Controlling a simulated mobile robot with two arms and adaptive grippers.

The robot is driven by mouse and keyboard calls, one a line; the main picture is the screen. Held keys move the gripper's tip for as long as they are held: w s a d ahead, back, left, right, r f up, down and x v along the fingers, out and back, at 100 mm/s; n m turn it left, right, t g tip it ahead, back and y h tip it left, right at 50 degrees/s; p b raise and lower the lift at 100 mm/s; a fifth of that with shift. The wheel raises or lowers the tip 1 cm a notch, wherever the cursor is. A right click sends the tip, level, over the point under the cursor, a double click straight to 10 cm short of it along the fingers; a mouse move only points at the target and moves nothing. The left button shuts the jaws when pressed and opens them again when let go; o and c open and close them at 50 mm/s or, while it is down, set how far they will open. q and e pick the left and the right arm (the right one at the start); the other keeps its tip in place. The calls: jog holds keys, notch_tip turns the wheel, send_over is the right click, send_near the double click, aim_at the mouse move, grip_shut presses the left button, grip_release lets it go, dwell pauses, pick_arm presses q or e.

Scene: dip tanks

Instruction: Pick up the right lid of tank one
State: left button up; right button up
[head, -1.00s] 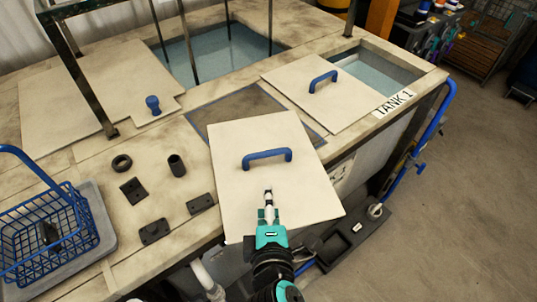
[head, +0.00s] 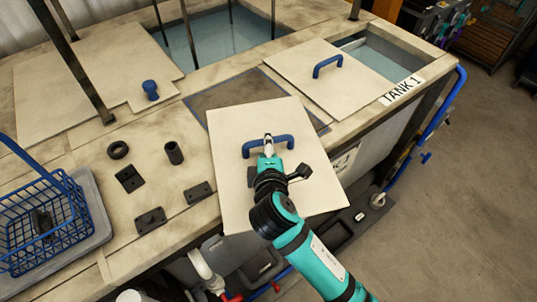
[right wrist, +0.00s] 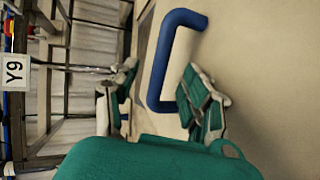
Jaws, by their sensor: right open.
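A pale square lid (head: 232,190) with a blue handle (head: 249,150) lies at the counter's front edge and overhangs it. A second pale lid (head: 300,82) with a blue handle (head: 327,63) lies farther back, beside the TANK 1 label (head: 401,89). It leaves part of the opening uncovered, with liquid (head: 385,62) showing. My right gripper (head: 268,146) is over the nearer lid's handle. In the right wrist view the open fingers (right wrist: 160,100) stand on either side of a blue handle (right wrist: 160,70); contact is unclear. My left gripper is out of view.
A dark recessed panel (head: 235,92) lies behind the nearer lid. Small black parts (head: 150,220) and a blue wire basket (head: 40,230) are on the left. Dark upright posts (head: 75,65) rise from the counter. A blue pipe (head: 440,120) runs along the right side.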

jog(key=b+x, duration=0.1)
jog(key=x, duration=0.2)
jog(key=shift+w+f+b, duration=0.2)
jog(key=shift+w+b, duration=0.1)
jog(key=shift+b, duration=0.1)
jog(key=shift+w, duration=0.25)
jog(key=shift+s+d, duration=0.1)
jog(key=shift+s, duration=0.05)
jog(key=shift+s+r, duration=0.1)
jog(key=shift+s, duration=0.05)
jog(key=c, duration=0.4)
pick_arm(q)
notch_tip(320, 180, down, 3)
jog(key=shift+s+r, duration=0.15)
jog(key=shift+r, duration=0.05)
pick_arm(e)
grip_shut()
